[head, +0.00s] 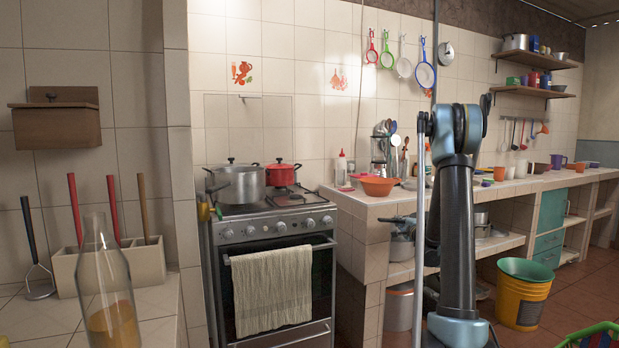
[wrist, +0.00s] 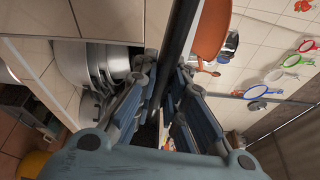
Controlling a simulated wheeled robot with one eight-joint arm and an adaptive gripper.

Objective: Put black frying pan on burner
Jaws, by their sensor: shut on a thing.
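A long dark thing (wrist: 181,32), seen edge-on, runs between my fingers in the wrist view; it looks like the black frying pan, though its full shape does not show. My gripper (wrist: 167,75) is shut on it, above the counter beside the orange bowl (wrist: 212,30). In the head view my arm hides the gripper and I cannot make out the pan. The stove (head: 268,228) stands left of my arm. Its right front burner (head: 287,198) is bare. A silver pot (head: 238,185) and a red pot (head: 282,174) sit on other burners.
The tiled counter (head: 352,200) right of the stove holds the orange bowl (head: 378,186), a white bottle (head: 341,168) and a utensil holder (head: 380,150). Pots sit on the shelf below. A glass bottle (head: 106,290) stands at front left. A yellow bucket (head: 522,295) is at right.

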